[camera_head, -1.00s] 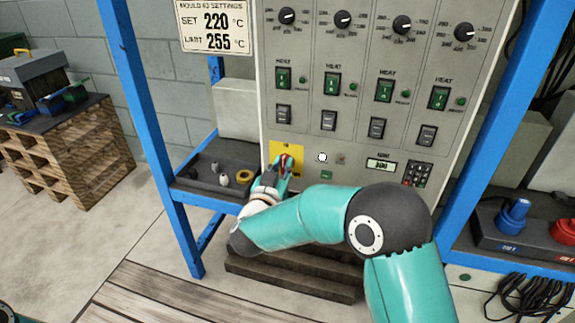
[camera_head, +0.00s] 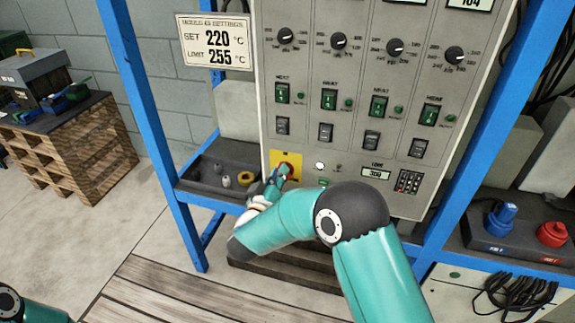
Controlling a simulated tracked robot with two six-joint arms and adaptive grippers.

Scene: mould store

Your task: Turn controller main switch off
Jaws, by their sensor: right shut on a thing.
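The controller (camera_head: 345,145) is a grey panel with knobs and rows of heat switches, standing in a blue frame. The handle's exact angle is hard to tell. Of my left arm, only a part shows at the lower left corner; its gripper is out of view.
Blue (camera_head: 501,217) and red (camera_head: 552,233) connectors stand at the right. A settings sign (camera_head: 214,42) hangs upper left. A pallet stack (camera_head: 75,150) stands far left.

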